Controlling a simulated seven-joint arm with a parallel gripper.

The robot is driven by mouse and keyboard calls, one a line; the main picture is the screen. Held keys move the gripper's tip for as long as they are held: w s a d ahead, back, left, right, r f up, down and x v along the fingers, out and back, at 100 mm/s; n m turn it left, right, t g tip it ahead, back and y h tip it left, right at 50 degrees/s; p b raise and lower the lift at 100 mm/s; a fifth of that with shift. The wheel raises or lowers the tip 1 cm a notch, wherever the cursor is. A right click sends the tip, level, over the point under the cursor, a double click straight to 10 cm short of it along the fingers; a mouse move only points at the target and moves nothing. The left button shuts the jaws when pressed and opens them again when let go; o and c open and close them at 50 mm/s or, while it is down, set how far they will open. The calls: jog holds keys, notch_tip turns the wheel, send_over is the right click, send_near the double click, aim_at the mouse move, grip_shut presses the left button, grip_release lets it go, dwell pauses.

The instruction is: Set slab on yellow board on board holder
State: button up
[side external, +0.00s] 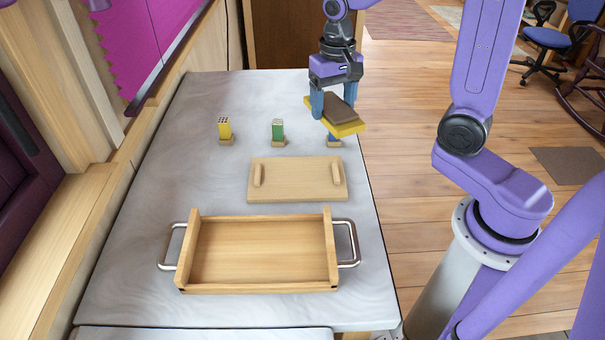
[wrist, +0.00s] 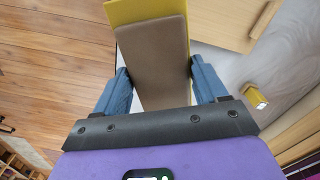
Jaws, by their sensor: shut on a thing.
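The yellow board (side external: 349,129) is held in the air above the far right part of the table, tilted. The brown slab (side external: 341,108) lies flat on top of it. In the wrist view the slab (wrist: 153,55) covers most of the board (wrist: 135,10). My gripper (side external: 334,102) is shut with a blue finger on each side of the board; whether the fingers also touch the slab cannot be told. The board holder, a pale wooden plate with two upright ridges (side external: 298,190), lies on the table below and nearer the camera, with nothing on it.
A wooden tray with metal handles (side external: 262,288) stands empty in front of the plate. A yellow block (side external: 224,127) and a green block (side external: 278,130) stand on small bases behind it. The table's left side is clear.

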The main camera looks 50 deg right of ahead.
jog(key=s+a+m, duration=0.1)
jog(key=m, duration=0.2)
jog(key=s+a+r+m, duration=0.1)
jog(key=s+m, duration=0.1)
jog(key=m, duration=0.1)
jog(key=s+a+r+m, duration=0.1)
jog(key=s+m, duration=0.1)
jog(key=m, duration=0.2)
jog(key=shift+r, duration=0.15)
jog(key=s+a+m, duration=0.3)
jog(key=s+m, duration=0.4)
jog(key=m, duration=0.6)
send_over(297, 176)
jog(key=f, duration=0.8)
jog(key=shift+s+d+f, duration=0.1)
jog(key=shift+s+f, duration=0.15)
jog(key=shift+w+f, duration=0.15)
jog(key=shift+f, duration=0.8)
jog(key=shift+w+f, duration=0.1)
jog(key=shift+f, duration=0.85)
jog(key=shift+f, duration=0.15)
jog(key=o, duration=1.3)
